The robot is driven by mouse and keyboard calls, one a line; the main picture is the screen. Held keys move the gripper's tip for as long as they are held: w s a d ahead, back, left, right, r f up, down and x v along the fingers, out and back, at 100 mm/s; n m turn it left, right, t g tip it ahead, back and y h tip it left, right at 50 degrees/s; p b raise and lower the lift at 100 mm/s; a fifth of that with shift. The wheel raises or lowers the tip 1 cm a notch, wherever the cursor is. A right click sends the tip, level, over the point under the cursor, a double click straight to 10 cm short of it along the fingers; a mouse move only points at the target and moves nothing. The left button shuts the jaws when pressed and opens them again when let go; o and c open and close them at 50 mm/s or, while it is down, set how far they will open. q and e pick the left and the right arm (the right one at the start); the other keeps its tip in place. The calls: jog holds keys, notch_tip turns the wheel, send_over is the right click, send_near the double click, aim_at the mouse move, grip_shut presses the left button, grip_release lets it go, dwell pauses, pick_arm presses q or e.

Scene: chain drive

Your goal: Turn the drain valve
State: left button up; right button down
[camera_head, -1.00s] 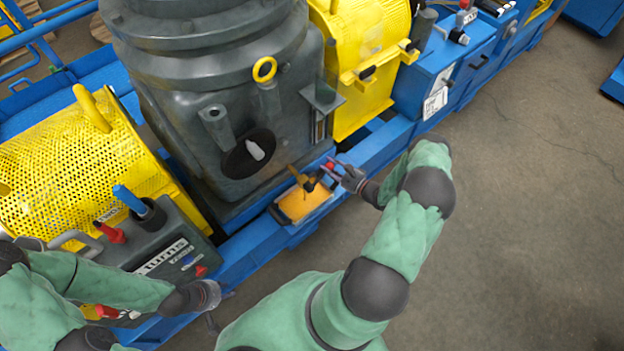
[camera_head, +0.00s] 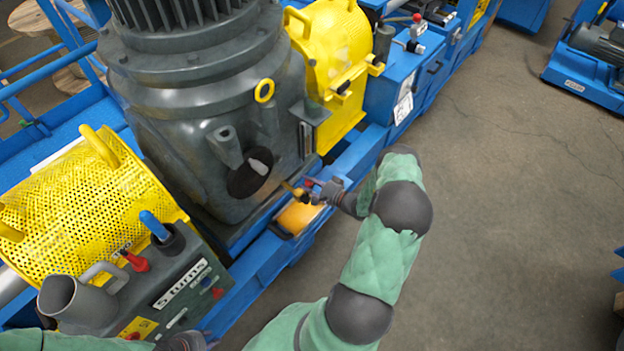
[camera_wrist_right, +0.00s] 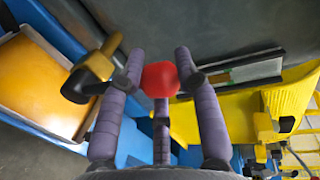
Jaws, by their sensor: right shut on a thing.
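The drain valve (camera_head: 291,188) is a brass body low on the side of the big grey housing, with a red ball knob (camera_head: 309,183) beside it. In the right wrist view, the brass valve (camera_wrist_right: 96,66) is left of the red knob (camera_wrist_right: 160,80). My right gripper (camera_head: 317,186) is at the knob, its purple-grey fingers (camera_wrist_right: 160,97) around it and shut on it. My left gripper (camera_head: 180,342) is at the bottom edge, mostly cut off; its fingers cannot be made out.
An orange tray (camera_head: 298,217) sits under the valve on the blue frame (camera_head: 262,258). Yellow perforated guards (camera_head: 85,205) flank the housing (camera_head: 200,130). A grey control box (camera_head: 185,295) with levers and a grey jug (camera_head: 75,300) are at lower left. Open floor lies right.

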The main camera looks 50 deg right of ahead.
jog(key=shift+a+r+n, duration=0.1)
jog(key=shift+a+n, duration=0.6)
jog(key=shift+a, duration=0.15)
jog(key=c, duration=0.9)
grip_release()
jog(key=v, duration=1.2)
jog(key=shift+a, duration=0.15)
